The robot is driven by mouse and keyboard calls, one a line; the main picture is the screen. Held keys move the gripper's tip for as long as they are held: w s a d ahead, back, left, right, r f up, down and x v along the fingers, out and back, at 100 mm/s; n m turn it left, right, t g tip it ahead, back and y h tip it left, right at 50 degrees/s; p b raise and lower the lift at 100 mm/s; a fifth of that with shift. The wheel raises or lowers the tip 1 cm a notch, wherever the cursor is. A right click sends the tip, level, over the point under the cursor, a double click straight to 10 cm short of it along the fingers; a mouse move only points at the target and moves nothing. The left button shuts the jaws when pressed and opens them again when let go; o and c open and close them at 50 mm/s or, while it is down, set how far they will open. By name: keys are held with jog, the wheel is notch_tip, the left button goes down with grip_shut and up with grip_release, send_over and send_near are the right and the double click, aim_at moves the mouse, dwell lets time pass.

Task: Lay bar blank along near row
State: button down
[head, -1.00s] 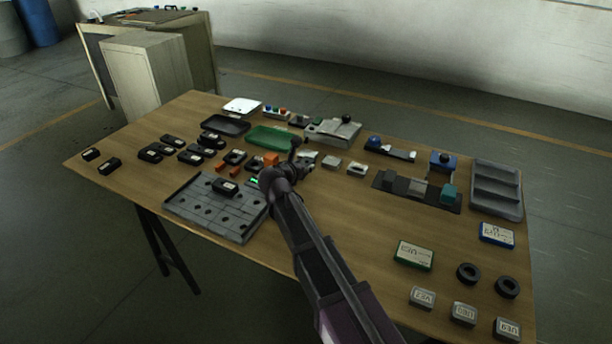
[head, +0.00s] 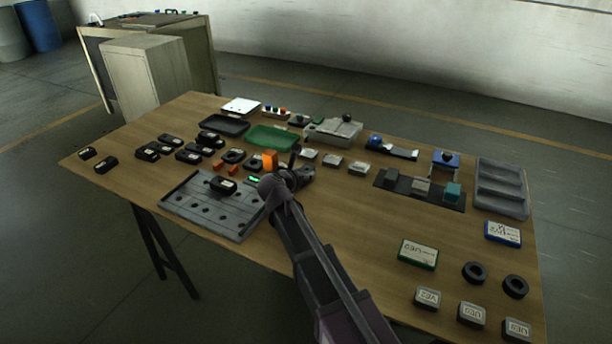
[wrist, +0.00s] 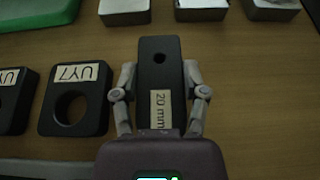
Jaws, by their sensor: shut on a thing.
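My gripper (wrist: 160,92) is shut on a dark bar blank (wrist: 156,55) with one hole and a pale "20 mm" label; the fingers press its two long sides. In the wrist view the bar points away from my wrist, over bare wood. In the head view my gripper (head: 296,172) is just right of the grey plate with holes (head: 190,212), and my arm hides much of the bar. One dark labelled block (head: 223,184) sits on the plate's far part. I cannot tell how high the bar is above the table.
Two dark blocks with round holes, one marked UY7 (wrist: 75,98), lie left of the bar. Pale blocks (wrist: 200,10) and a green tray (head: 272,138) lie beyond. An orange piece (head: 270,160) stands close to my gripper. Wood (head: 340,205) right of my arm is clear.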

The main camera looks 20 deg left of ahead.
jog(key=shift+f, duration=0.1)
jog(key=shift+c, duration=2)
grip_release()
jog(key=shift+r, duration=0.2)
jog(key=p+v, duration=0.4)
jog(key=v, duration=0.7)
jog(key=shift+s+r, duration=0.1)
jog(key=shift+s+r+p, duration=0.1)
jog(key=shift+s+p, duration=0.2)
jog(key=shift+s, duration=0.05)
